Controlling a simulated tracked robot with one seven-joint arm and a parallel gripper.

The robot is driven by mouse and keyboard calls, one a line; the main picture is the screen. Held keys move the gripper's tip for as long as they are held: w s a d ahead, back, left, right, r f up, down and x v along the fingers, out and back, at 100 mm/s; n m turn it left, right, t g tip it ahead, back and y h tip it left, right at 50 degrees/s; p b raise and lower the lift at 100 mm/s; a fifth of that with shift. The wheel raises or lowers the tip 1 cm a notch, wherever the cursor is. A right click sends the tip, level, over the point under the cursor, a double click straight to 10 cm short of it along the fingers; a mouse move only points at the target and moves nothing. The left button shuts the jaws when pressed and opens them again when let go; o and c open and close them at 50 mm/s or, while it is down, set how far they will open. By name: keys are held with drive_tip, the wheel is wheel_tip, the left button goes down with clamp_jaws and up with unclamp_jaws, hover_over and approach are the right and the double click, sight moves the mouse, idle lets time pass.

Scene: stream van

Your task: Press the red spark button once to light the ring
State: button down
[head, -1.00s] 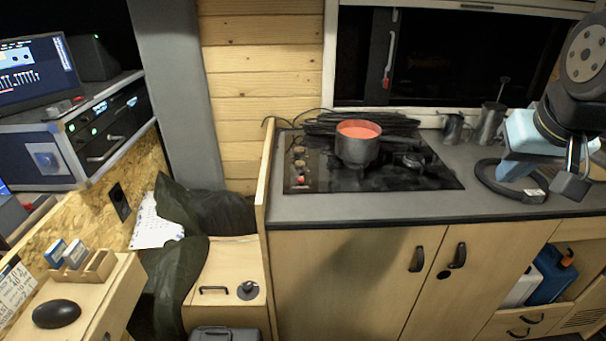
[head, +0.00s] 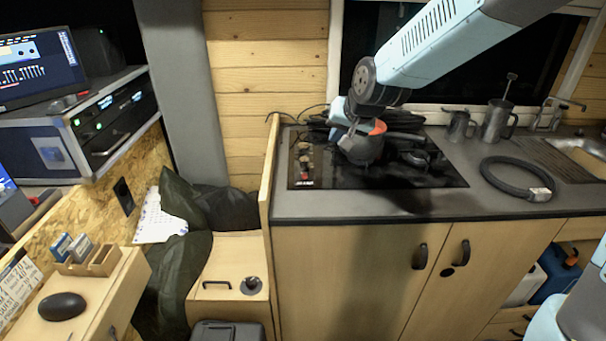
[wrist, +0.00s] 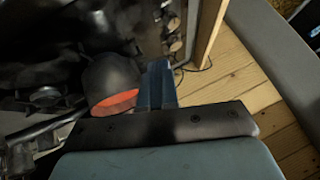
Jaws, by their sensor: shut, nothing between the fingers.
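The gas hob (head: 440,172) is a black glass plate set in the grey counter. My gripper (head: 345,138) is shut and empty, in front of the pot's left part in the head view. In the wrist view its closed fingers (wrist: 157,85) lie beside the pot, with knobs (wrist: 172,30) beyond them. I cannot make out the button there.
A dark pot (head: 362,152) with red contents stands on the hob, partly hidden by my arm. A wooden partition (head: 268,185) rises at the hob's left edge. A black hose (head: 510,185) lies on the counter to the right, with metal jugs (head: 495,122) behind it.

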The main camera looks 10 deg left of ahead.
drive_tip(key=w+a+f+y, duration=0.1)
drive_tip(key=a+y, duration=0.1)
drive_tip(key=a, duration=0.5)
drive_tip(key=shift+a+f+m, duration=0.25)
drive_tip(key=shift+f+m, duration=0.05)
drive_tip(key=shift+f, duration=0.05)
drive_tip(key=shift+w+f, duration=0.1)
hover_over(305, 176)
drive_tip(key=f, duration=0.7)
drive_tip(key=shift+d, duration=0.3)
drive_tip(key=shift+f, duration=0.8)
drive_tip(key=shift+f, duration=0.1)
idle(0.8)
drive_tip(key=shift+f, duration=0.25)
drive_tip(key=shift+f, duration=0.4)
idle(0.8)
idle(0.4)
drive_tip(key=shift+r, duration=0.85)
